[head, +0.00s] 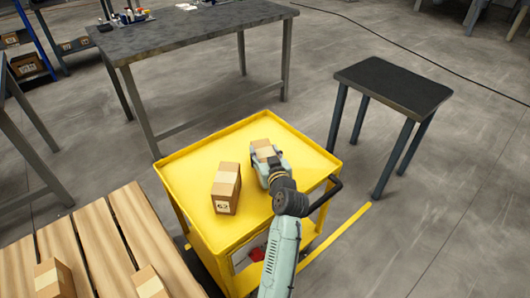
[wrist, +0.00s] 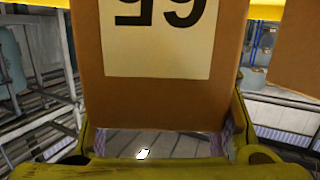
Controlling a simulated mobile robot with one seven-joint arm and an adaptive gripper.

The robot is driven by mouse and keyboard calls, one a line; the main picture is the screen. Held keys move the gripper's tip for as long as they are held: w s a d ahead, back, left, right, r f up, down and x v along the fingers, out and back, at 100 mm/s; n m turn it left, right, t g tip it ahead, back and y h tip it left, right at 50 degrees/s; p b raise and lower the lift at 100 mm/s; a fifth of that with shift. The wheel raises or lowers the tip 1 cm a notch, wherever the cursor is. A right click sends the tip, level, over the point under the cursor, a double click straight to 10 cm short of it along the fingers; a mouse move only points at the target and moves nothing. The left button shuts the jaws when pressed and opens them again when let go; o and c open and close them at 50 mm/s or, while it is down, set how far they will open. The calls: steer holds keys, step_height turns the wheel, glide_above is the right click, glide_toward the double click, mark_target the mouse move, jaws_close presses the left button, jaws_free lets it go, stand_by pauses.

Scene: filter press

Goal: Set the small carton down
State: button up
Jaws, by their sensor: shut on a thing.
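My gripper (head: 267,162) is over the yellow cart's top tray (head: 200,155) and is shut on a small brown carton (head: 263,148) with a pale tape strip. The held carton fills the middle of the wrist view (wrist: 165,105), with a white label and large dark digits upside down. In the head view it is over the tray's right half; whether its base touches the tray is hidden. A second carton (head: 226,188) stands upright on the tray to the left of my gripper, apart from the held one. It may be the brown face at the right of the wrist view (wrist: 297,50).
A wooden slatted pallet (head: 90,235) with cartons (head: 150,283) is at the lower left. A dark stool-like table (head: 395,85) stands right of the cart, and a grey workbench (head: 200,35) stands behind. The tray's far left part is clear.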

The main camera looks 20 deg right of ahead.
steer(key=shift+f, duration=0.3)
steer(key=shift+f, duration=0.1)
steer(key=o, duration=1.6)
